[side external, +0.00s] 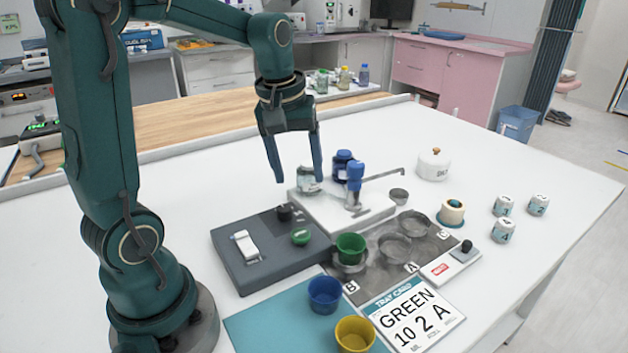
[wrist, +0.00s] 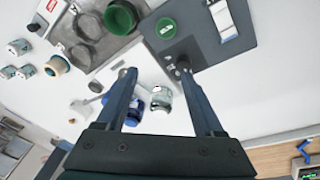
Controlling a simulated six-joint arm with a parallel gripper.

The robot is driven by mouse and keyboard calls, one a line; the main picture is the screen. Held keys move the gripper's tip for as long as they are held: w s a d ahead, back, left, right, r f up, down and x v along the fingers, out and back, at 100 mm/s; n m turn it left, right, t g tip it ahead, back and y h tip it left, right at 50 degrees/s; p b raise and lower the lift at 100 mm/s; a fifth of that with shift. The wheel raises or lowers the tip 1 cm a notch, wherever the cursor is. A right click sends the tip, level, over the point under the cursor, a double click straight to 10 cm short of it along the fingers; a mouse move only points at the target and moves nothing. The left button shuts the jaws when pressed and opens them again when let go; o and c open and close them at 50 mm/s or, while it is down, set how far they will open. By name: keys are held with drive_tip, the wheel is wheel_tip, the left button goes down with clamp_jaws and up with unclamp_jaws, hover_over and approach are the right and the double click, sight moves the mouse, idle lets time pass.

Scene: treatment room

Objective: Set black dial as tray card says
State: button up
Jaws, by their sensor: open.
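The black dial (side external: 284,212) stands on a dark grey control box (side external: 262,272), beside a green button (side external: 300,236) and a white rocker switch (side external: 245,246). Its pointer setting is too small to read. My gripper (side external: 298,182) is open and empty, fingers down, in the air above and behind the box. In the wrist view, the right fingertip of my gripper (wrist: 157,69) overlaps the view of the black dial (wrist: 182,66), partly hiding it; contact cannot be told. The tray card (side external: 415,312) lies at the front and reads GREEN, 10, 2, A.
A blue-headed dispenser (side external: 355,174), glass jar (side external: 309,180) and dark blue jar (side external: 343,164) stand behind the box. A green cup (side external: 351,247) sits on the grey lettered tray (side external: 424,259). Blue (side external: 325,293) and yellow (side external: 355,335) cups stand in front.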

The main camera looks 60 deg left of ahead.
sight(283, 208)
drive_tip(key=a+f+n+g, duration=0.1)
drive_tip(key=a+f, duration=0.1)
drive_tip(key=a+f+n, duration=0.1)
drive_tip(key=a+f, duration=0.2)
drive_tip(key=shift+s+a+f+g+h, duration=0.15)
drive_tip(key=shift+g+h, duration=0.25)
drive_tip(key=shift+s+a+f, duration=0.1)
drive_tip(key=shift+f, duration=2.5)
clamp_jaws()
